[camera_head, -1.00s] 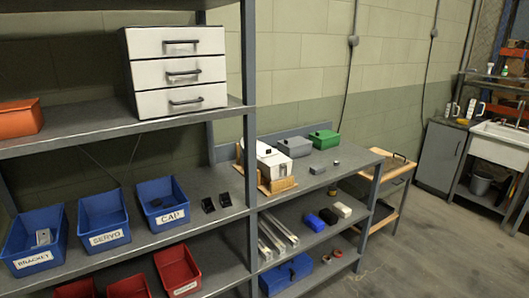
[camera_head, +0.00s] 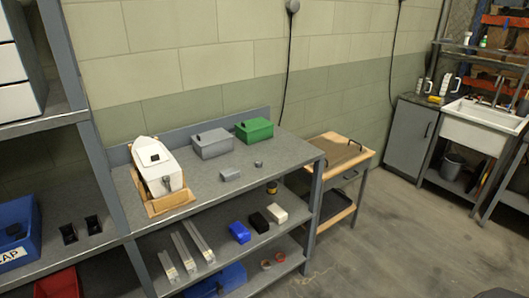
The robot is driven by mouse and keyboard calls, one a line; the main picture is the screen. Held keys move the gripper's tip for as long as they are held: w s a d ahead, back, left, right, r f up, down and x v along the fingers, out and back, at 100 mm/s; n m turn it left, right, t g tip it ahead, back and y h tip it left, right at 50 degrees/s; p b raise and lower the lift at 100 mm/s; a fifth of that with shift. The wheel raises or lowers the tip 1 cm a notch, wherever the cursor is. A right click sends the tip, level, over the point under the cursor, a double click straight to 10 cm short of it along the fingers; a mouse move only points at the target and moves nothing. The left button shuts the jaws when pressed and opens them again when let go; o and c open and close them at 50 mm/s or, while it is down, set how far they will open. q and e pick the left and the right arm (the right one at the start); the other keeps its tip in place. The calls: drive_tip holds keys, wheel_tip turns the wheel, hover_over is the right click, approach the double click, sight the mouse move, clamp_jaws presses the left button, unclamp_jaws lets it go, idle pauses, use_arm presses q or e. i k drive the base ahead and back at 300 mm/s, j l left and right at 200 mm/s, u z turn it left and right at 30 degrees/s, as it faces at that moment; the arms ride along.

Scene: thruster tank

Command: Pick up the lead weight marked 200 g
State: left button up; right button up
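No marking reading 200 g is legible from here. A small grey block (camera_head: 230,174) lies on the grey workbench (camera_head: 215,200), in front of the grey box. A small dark round piece (camera_head: 258,164) sits on the bench to its right; either could be a weight, and I cannot tell which. Neither of my grippers can be made out in this view.
A white boat hull (camera_head: 158,172) rests in a wooden cradle at the bench's left. A grey box (camera_head: 211,143) and a green box (camera_head: 254,130) stand at the back. Blue, black and white blocks lie on the shelf below. Floor (camera_head: 385,235) is clear at right.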

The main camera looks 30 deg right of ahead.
sight(258, 163)
drive_tip(key=i+l+u, duration=0.25)
drive_tip(key=l, duration=1.15)
drive_tip(key=k+l+u, duration=0.1)
drive_tip(key=l+u, duration=0.15)
drive_tip(key=l, duration=1.15)
